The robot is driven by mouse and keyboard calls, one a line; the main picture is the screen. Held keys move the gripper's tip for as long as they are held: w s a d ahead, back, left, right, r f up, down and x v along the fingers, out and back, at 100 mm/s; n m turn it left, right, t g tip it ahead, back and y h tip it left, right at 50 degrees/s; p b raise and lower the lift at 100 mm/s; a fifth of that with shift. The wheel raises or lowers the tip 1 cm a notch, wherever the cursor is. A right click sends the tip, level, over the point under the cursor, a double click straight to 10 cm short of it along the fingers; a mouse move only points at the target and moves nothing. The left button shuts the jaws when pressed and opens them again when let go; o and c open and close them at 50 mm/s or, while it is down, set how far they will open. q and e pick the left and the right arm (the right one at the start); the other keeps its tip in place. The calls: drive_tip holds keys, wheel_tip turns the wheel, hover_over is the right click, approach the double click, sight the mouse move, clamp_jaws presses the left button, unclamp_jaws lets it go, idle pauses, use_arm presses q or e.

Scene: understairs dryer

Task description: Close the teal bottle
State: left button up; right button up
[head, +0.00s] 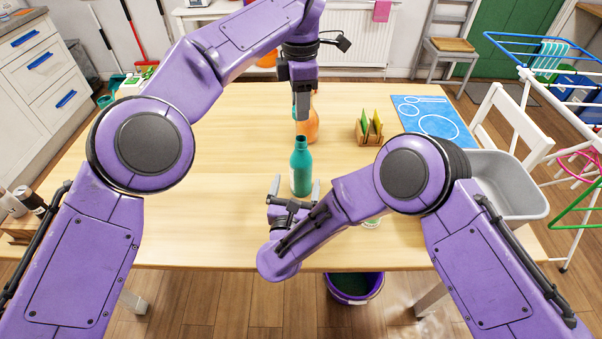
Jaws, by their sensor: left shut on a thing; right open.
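The teal bottle (301,172) stands upright on the wooden table, and its mouth is uncovered. My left gripper (301,117) points down directly above it. It is shut on a small pale piece (301,128), perhaps a stopper, held just above the bottle's mouth; a small gap seems to show between them. My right gripper (295,187) is low at the near side of the bottle. Its fingers are open, one on each side of the lower bottle, and I cannot tell whether they touch it.
An orange bottle (313,125) stands close behind the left gripper. A wooden holder (361,136) with green and yellow pieces and a blue mat (455,125) lie to the right. A grey tub (508,190) is at the right edge. The table's left part is clear.

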drive_tip(key=w, duration=0.2)
drive_tip(key=w+d, duration=0.1)
drive_tip(key=w, duration=0.4)
drive_tip(key=shift+w+d, duration=0.15)
drive_tip(key=c, duration=1.5)
use_arm(q)
hover_over(301, 138)
drive_tip(key=shift+f, duration=2.45)
drive_tip(key=shift+f, duration=0.1)
drive_tip(key=shift+f, duration=0.8)
drive_tip(key=shift+f, duration=0.55)
